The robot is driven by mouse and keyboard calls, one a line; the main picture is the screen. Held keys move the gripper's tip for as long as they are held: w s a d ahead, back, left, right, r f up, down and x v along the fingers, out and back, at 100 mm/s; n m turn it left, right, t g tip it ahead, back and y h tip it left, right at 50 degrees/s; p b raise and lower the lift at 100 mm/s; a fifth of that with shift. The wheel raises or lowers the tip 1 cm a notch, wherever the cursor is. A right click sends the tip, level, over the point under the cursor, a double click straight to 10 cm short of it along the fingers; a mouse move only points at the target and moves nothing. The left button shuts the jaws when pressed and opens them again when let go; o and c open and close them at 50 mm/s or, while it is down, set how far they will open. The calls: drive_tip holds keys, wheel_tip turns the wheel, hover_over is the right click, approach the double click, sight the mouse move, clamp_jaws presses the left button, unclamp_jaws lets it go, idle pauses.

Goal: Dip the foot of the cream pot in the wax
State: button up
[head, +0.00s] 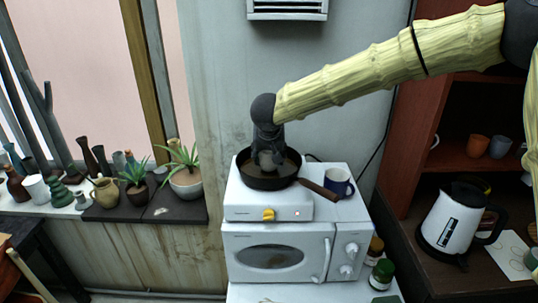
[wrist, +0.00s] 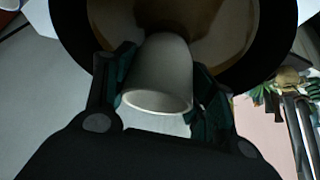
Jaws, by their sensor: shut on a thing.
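The cream pot (wrist: 157,75) is held between the two dark green fingers of my gripper (wrist: 162,68), with its open rim toward the wrist camera. In the head view my gripper (head: 267,150) is over the dark frying pan (head: 266,184), and the pot (head: 267,161) shows as a small pale shape inside the pan's outline. The wax (head: 291,164) is a brownish layer in the pan; it also shows in the wrist view (wrist: 220,35). The pot's foot points down at the wax. I cannot tell whether it touches the surface.
The pan stands on a white hot plate (head: 240,210) with a yellow knob, on a white microwave (head: 275,262). The pan's brown handle (head: 320,188) points right, beside a dark blue mug (head: 339,181). Plants and pots line the sill at left; a kettle (head: 452,220) stands right.

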drive_tip(key=shift+r+p, duration=0.75)
drive_tip(key=shift+p, duration=0.3)
idle(0.8)
drive_tip(key=shift+r+p, duration=0.55)
drive_tip(key=shift+r, duration=3.75)
